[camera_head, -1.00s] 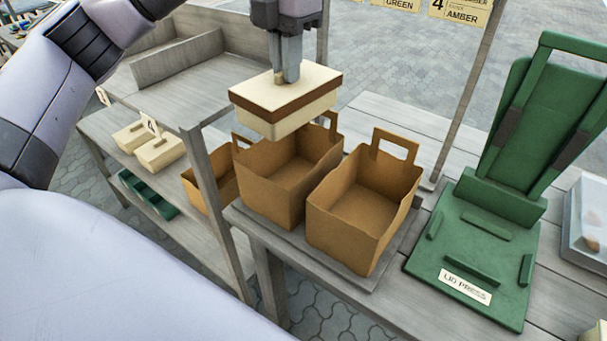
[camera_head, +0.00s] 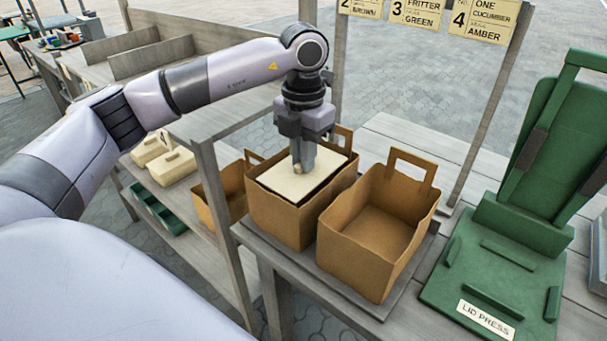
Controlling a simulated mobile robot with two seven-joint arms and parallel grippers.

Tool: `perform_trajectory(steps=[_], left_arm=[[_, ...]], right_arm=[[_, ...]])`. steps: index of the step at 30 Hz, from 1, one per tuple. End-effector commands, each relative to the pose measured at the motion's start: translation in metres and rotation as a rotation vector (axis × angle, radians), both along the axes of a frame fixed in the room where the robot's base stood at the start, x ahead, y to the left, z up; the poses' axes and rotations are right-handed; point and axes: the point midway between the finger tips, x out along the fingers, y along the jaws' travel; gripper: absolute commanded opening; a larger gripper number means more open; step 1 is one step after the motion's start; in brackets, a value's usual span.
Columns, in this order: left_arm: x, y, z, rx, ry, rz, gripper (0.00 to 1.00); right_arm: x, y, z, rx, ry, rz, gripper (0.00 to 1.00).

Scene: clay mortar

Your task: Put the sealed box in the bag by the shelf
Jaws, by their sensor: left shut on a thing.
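The sealed box, with its cream lid (camera_head: 322,172), sits down inside the middle brown bag (camera_head: 283,217), its top a little below the rim. My left gripper (camera_head: 303,168) reaches down from above and is shut on the box's lid grip. The box's lower sides are hidden by the bag. A second brown bag (camera_head: 365,262) stands open and empty to the right, on the same grey board. A third brown bag (camera_head: 216,200) stands to the left, partly behind the shelf post. My right gripper is not in view.
The wooden shelf (camera_head: 211,118) with its post stands left of the bags. Cream boxes (camera_head: 178,167) and a green tray (camera_head: 158,208) are on its lower levels. The green lid press (camera_head: 497,260) stands at the right. Order cards (camera_head: 411,12) hang at the back.

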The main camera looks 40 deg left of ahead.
Motion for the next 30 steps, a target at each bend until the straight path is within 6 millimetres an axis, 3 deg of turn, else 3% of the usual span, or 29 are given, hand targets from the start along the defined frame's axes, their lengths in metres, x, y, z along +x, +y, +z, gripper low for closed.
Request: perform_trajectory(steps=[11,22,24,25,30], left_arm=[[0.000,0.000,-0.043,0.000,0.001,0.000,0.00],[0.000,0.000,-0.049,0.000,0.000,0.000,0.00],[0.000,0.000,-0.047,0.000,0.000,0.000,0.32],[0.000,0.000,-0.047,0.000,0.000,0.000,0.38],[0.000,0.000,-0.047,0.000,0.000,-0.001,0.38]], right_arm=[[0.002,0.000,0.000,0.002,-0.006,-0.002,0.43],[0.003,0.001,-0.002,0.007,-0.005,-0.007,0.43],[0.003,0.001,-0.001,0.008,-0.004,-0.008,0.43],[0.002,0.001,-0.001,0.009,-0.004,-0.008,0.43],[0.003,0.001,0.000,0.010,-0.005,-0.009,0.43]])
